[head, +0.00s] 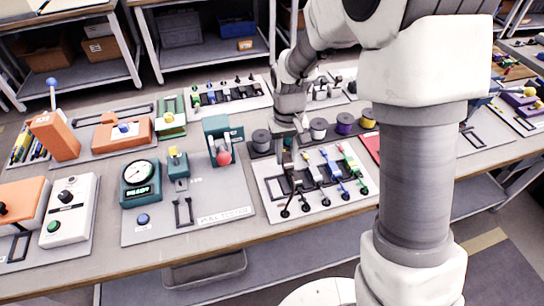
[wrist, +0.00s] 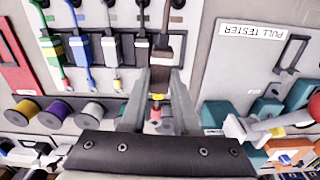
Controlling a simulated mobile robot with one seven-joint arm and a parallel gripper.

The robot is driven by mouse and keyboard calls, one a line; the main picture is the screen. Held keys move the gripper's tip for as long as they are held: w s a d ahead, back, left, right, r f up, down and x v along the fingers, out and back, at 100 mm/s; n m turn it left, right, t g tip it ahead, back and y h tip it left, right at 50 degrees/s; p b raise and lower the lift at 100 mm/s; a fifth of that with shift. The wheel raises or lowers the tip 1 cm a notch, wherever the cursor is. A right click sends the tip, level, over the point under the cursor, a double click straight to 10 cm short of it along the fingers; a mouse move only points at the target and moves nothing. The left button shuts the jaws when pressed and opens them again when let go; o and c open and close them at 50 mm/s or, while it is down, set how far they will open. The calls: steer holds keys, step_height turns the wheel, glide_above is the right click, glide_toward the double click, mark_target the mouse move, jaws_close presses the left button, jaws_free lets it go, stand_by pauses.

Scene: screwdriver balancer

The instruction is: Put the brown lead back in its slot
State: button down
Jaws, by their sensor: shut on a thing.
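The brown lead (wrist: 161,52) shows in the wrist view with its brown plug body between my gripper's fingers. My gripper (wrist: 158,82) is shut on it. A yellow band and a red tip show below the plug, between the fingers. The white lead board (head: 265,178) lies under my gripper (head: 287,150) in the head view. Its left end is partly covered by the gripper. Other leads lie side by side on the board: a green and yellow one (wrist: 51,48), a blue one (wrist: 81,48) and a white one (wrist: 111,48). I cannot tell whether the brown lead touches the board.
A row of spools, including a purple one (head: 344,123), stands behind the board. The pull tester's grey panel (head: 230,198) lies left of the board, with a teal clamp (head: 217,135) and a red ball knob (head: 224,158). The bench front edge is clear.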

steer(key=shift+n, duration=0.3)
steer(key=a+f+b, duration=0.1)
steer(key=f+b, duration=0.1)
steer(key=a+f+b, duration=0.1)
steer(key=f, duration=0.2)
steer(key=f+b, duration=0.2)
steer(key=f, duration=0.1)
steer(key=shift+s+a+f+b, duration=0.1)
steer(key=shift+a+f+b, duration=0.1)
steer(key=shift+a+b, duration=0.2)
steer(key=shift+f+b, duration=0.35)
steer(key=shift+f, duration=0.25)
stand_by(0.4)
steer(key=c, duration=0.6)
jaws_free()
steer(key=shift+r, duration=0.1)
step_height(320, 180, up, 17)
steer(key=p, duration=0.3)
steer(key=shift+r, duration=0.15)
